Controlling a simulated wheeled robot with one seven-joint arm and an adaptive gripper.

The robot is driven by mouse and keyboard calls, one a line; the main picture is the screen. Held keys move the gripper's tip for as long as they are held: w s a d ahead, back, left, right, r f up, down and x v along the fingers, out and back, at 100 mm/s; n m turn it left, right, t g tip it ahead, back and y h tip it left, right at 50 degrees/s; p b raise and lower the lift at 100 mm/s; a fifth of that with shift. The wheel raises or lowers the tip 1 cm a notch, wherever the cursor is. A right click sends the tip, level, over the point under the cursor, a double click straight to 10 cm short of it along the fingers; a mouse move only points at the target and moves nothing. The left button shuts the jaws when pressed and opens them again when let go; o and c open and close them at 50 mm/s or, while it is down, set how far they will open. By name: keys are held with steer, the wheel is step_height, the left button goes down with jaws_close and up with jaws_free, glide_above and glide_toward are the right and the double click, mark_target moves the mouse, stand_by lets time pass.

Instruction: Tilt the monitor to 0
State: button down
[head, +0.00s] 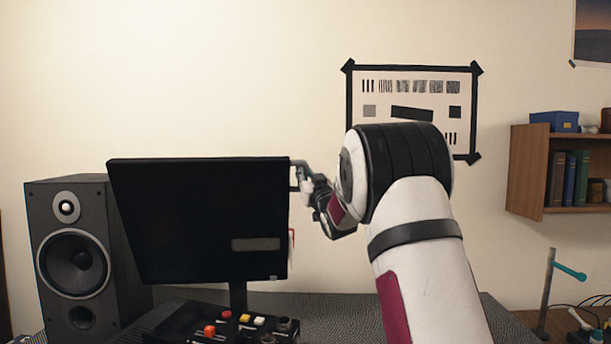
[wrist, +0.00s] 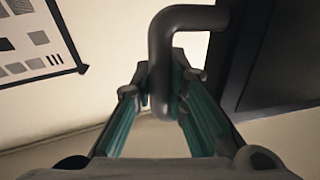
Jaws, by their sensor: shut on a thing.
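The monitor (head: 195,215) is black and stands left of centre in the head view on a short stand (head: 238,296). Its outline narrows toward the bottom, so the screen looks tilted; I cannot read the exact angle. A dark bent handle (head: 303,164) sticks out from its upper right edge. My gripper (head: 301,184) is at that right edge, shut on the handle. In the wrist view, the handle (wrist: 160,60) lies between the teal-sided fingers of my gripper (wrist: 172,82), with the monitor's dark edge (wrist: 285,60) at the right.
A tall speaker (head: 75,262) stands close on the monitor's left. A control box with coloured buttons (head: 228,325) sits in front of the stand. A test chart (head: 412,85) hangs on the wall behind my arm. A bookshelf (head: 530,170) is at the right.

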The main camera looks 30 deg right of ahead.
steer(key=w+d+r+m+g+p, duration=0.1)
steer(key=w+d+g+p, duration=0.1)
steer(key=w+g+p, duration=0.2)
steer(key=shift+p+x, duration=0.65)
steer(key=shift+x, duration=0.3)
steer(key=shift+r, duration=0.2)
steer(key=c, duration=1.6)
jaws_free()
steer(key=shift+w+f, duration=0.15)
steer(key=shift+w, duration=0.05)
steer(key=shift+o, duration=0.2)
steer(key=shift+d, duration=0.1)
steer(key=shift+s, duration=0.15)
steer(key=v, duration=1.2)
